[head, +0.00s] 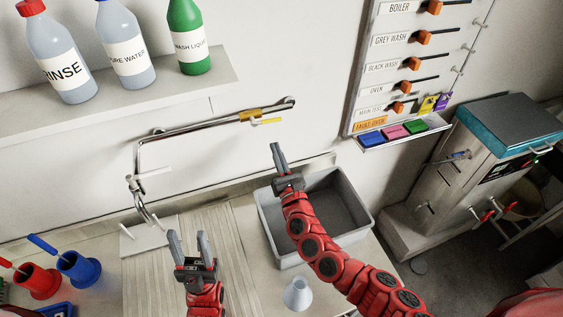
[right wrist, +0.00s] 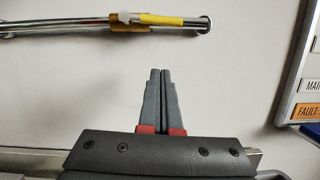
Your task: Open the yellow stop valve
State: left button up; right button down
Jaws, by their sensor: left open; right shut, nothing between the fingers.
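The yellow stop valve lever (head: 268,121) sits on the chrome pipe (head: 205,127) on the wall, beside a yellow-orange tag or band (head: 250,115). In the right wrist view the lever (right wrist: 160,19) lies along the pipe (right wrist: 60,28), pointing right, with a pale pivot at its left end. My right gripper (head: 277,153) is shut and empty, below and apart from the lever; in the right wrist view its fingertips (right wrist: 159,72) point up toward the pipe. My left gripper (head: 189,243) is open and empty over the counter.
A grey bin (head: 358,190) stands beneath my right gripper. A shelf (head: 130,95) with bottles is at upper left. A switch panel (head: 405,60) with a small tray is on the right wall.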

aim_at(272, 121)
jog(key=r+p, duration=0.1)
jog(key=w+r+p, duration=0.1)
jog(key=r, duration=0.1)
jog(key=w+r+p, duration=0.1)
jog(key=r, duration=0.1)
jog(key=shift+a+p, duration=0.3)
jog(key=shift+w+f, duration=0.1)
jog(key=shift+f, duration=0.05)
jog(key=shift+d+r+n, duration=0.15)
jog(key=shift+r+n, duration=0.55)
jog(key=shift+n, duration=0.1)
